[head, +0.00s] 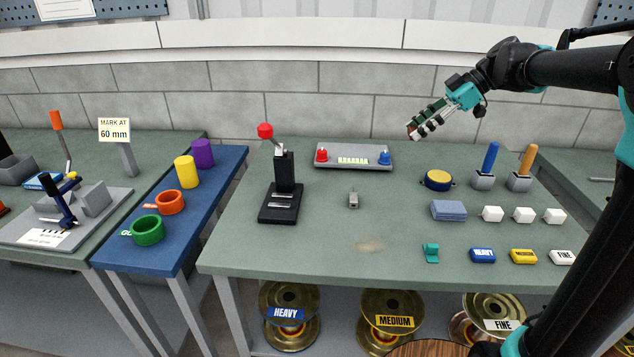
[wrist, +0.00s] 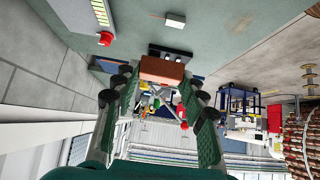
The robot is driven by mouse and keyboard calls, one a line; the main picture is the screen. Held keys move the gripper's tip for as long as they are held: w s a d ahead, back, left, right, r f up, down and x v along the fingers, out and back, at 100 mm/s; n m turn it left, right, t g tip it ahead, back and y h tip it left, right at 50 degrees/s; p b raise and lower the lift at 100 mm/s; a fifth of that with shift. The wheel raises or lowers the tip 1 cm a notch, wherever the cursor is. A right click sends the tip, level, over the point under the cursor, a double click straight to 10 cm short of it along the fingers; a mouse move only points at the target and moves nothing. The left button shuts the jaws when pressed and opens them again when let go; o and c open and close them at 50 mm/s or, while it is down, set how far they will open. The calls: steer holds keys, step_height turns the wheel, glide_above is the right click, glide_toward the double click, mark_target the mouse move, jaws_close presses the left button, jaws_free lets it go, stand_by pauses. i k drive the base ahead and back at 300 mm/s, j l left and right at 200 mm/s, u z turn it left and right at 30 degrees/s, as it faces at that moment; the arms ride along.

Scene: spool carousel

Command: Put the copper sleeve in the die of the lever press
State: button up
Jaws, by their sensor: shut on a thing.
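The copper sleeve (wrist: 162,70) is a reddish-brown piece held between the fingertips of my gripper (wrist: 162,80) in the wrist view. In the head view my gripper (head: 425,123) is high over the back of the bench, right of the grey panel, with a bit of brown at its tip. The lever press (head: 284,187) is black with a red ball on its lever and stands on the left of the bench, well apart from my gripper. The inside of its die cannot be made out. In the wrist view the sleeve partly hides the dark press.
A yellow-topped round tin (head: 438,180), blue block (head: 449,210) and white cubes (head: 523,215) are on the right. The bench's front middle is mostly clear.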

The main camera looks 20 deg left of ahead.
mark_target(280, 202)
steer(key=j+z, duration=0.1)
steer(key=z, duration=0.25)
steer(key=k+z, duration=0.15)
steer(key=z, duration=0.2)
steer(key=k+j+z, duration=0.1)
steer(key=z, duration=0.3)
steer(key=k+j+z, duration=0.15)
steer(key=k+z, duration=0.5)
steer(key=k, duration=0.4)
steer(key=k+j+u, duration=0.15)
steer(key=k, duration=0.2)
steer(key=k+u, duration=0.15)
steer(key=u, duration=0.25)
steer(key=k+j+u, duration=0.1)
steer(key=u, duration=0.25)
steer(key=k+u, duration=0.1)
steer(key=u, duration=0.3)
steer(key=k+j+u, duration=0.1)
steer(key=u, duration=0.3)
steer(key=j, duration=0.1)
